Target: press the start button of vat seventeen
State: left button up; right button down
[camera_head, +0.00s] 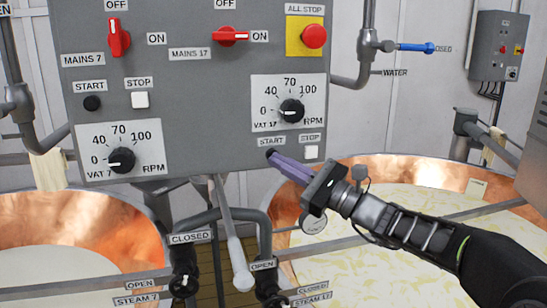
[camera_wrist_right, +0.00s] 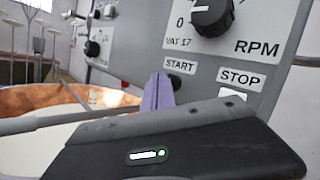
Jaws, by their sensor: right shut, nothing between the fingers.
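The grey control panel (camera_head: 200,88) hangs above two copper vats. The vat seventeen start button (camera_head: 269,153) is a small black button under its START label, on the panel's lower right. My right gripper (camera_head: 272,157) is shut and empty, its purple fingertips at the button, covering part of it. In the right wrist view, the purple fingers (camera_wrist_right: 159,92) overlap the dark start button (camera_wrist_right: 176,82); whether it is pressed in cannot be told. The white vat seventeen stop button (camera_head: 311,152) is just right of it. My left gripper is not in view.
The red mains 17 switch (camera_head: 231,36) points to ON. The vat seventeen RPM knob (camera_head: 291,111) points at 0. A red all-stop button (camera_head: 314,36) is above. Pipes and steam valves (camera_head: 267,285) stand below the panel. The right copper vat (camera_head: 360,225) lies below my arm.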

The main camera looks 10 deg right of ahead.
jog(key=shift+w, duration=0.4)
dwell(0.3)
jog(key=shift+s, duration=0.15)
jog(key=shift+s+b, duration=0.6)
jog(key=shift+s, duration=0.15)
jog(key=shift+s+f, duration=0.1)
jog(key=s+b, duration=0.1)
jog(key=s, duration=0.1)
jog(key=s+b, duration=0.1)
jog(key=s, duration=0.1)
jog(key=shift+s+d, duration=0.2)
jog(key=shift+s, duration=0.2)
dwell(0.5)
